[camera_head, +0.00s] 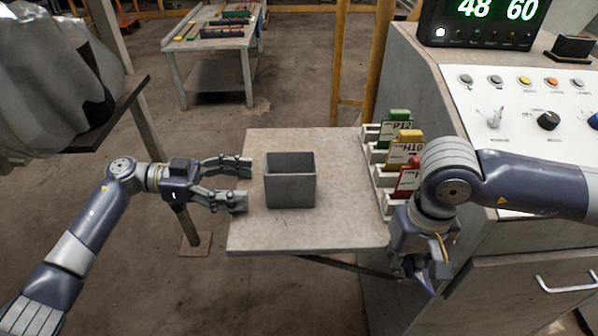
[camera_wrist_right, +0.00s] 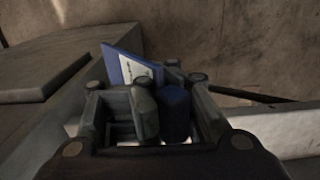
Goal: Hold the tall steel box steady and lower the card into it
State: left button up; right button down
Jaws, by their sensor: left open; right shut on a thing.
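The tall steel box (camera_head: 290,188) stands upright on the small grey table, with its open top showing. My left gripper (camera_head: 244,184) is open and empty just left of the box, its fingers spread and pointing toward the box. My right gripper (camera_head: 424,278) is at the table's front right, away from the box. It is shut on a blue card (camera_head: 427,284). In the right wrist view the blue card (camera_wrist_right: 128,66) has a white label and sticks out tilted beyond the fingers, which hide its lower part.
A white rack (camera_head: 371,133) at the table's right edge holds a green card (camera_head: 399,115), a yellow card (camera_head: 404,146) and a red card (camera_head: 407,180). A control console (camera_head: 470,200) stands to the right. The tabletop (camera_head: 300,233) in front of the box is clear.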

aim_at(285, 187)
pick_arm(q)
jog(key=shift+s+d, duration=0.35)
jog(key=shift+d, duration=0.25)
jog(key=d, duration=0.2)
jog(key=d+b, duration=0.1)
jog(key=shift+d+f, duration=0.2)
jog(key=shift+d, duration=0.15)
jog(key=d+p, duration=0.1)
jog(key=d, duration=0.2)
jog(key=shift+d, duration=0.1)
jog(key=shift+d+p, duration=0.3)
jog(key=shift+d, duration=0.2)
jog(key=shift+d+f, duration=0.2)
jog(key=c, duration=0.6)
jog(key=o, duration=0.8)
jog(key=shift+o, duration=0.2)
